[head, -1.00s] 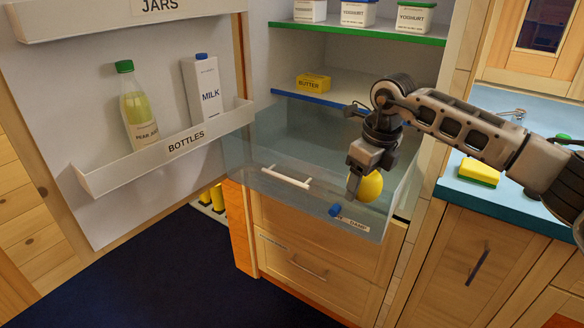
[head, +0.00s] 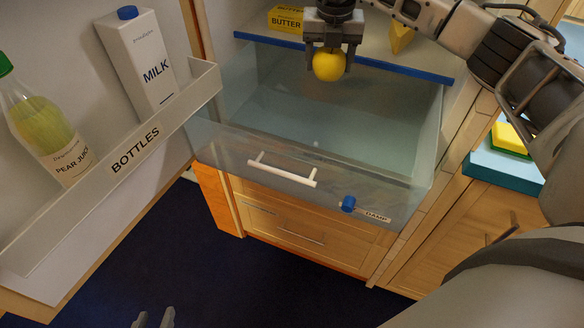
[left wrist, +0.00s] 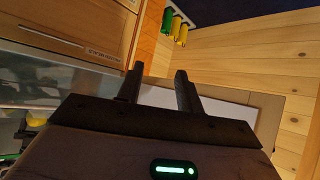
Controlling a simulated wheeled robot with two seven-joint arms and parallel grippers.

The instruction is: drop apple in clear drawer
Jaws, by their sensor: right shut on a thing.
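The yellow apple (head: 328,65) is between the fingers of my right gripper (head: 327,60), which is shut on it. In the head view they appear over the back part of the clear drawer (head: 225,152), near the blue shelf edge; the exact height is hard to tell. The drawer is pulled out, with a white handle (head: 282,170) and a blue knob (head: 348,204) on its front. The part of its inside that shows looks empty. My left gripper (head: 153,320) is low at the bottom edge; the left wrist view shows its fingers (left wrist: 160,88) apart and empty.
The fridge door at left carries a bottle rack (head: 120,170) with a milk carton (head: 140,65) and a juice bottle (head: 45,130). Butter (head: 286,19) sits on the shelf (head: 375,65) behind the drawer. A sponge (head: 509,139) lies on the counter at right.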

